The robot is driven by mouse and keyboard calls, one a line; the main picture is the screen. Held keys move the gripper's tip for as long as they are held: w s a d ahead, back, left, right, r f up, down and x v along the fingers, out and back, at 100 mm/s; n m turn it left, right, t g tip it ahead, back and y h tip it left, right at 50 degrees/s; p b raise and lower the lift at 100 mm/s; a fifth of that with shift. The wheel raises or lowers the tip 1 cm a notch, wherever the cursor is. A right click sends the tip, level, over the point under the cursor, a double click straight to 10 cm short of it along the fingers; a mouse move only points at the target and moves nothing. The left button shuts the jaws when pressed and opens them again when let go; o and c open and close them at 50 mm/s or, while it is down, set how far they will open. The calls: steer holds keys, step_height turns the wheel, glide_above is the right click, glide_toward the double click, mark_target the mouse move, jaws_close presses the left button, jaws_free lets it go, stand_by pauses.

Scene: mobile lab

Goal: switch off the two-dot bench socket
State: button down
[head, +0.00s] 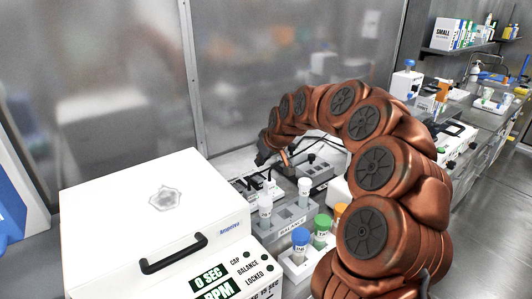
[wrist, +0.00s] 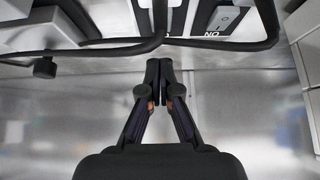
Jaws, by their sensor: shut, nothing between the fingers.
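My gripper (wrist: 160,70) is shut and empty, its two dark fingertips pressed together in the wrist view. Just past the tips, at the top of that view, is a grey unit with a white plate carrying an upside-down "ON" label (wrist: 211,34). Black cables cross in front of it. In the head view my gripper reaches down behind the white centrifuge, near dark socket-like units (head: 318,172) at the back of the bench. The dot marks are too small or hidden, so I cannot tell which is the two-dot socket or how its switch is set.
The white centrifuge (head: 150,215) with a black handle fills the left front. A grey rack (head: 288,222) with capped tubes stands close to my arm. A frosted glass panel (head: 290,60) closes the back. Bottles and boxes stand farther right.

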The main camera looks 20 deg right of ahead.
mark_target(260, 178)
steer(key=shift+s+f, duration=0.15)
steer(key=shift+f, duration=2.25)
steer(key=shift+s+f+t+b, duration=0.15)
steer(key=shift+f+t+b, duration=0.3)
steer(key=shift+b, duration=0.4)
steer(key=shift+r, duration=0.15)
steer(key=shift+w+a+r+p, duration=0.1)
steer(key=shift+w+r+p, duration=0.3)
steer(key=shift+w, duration=0.3)
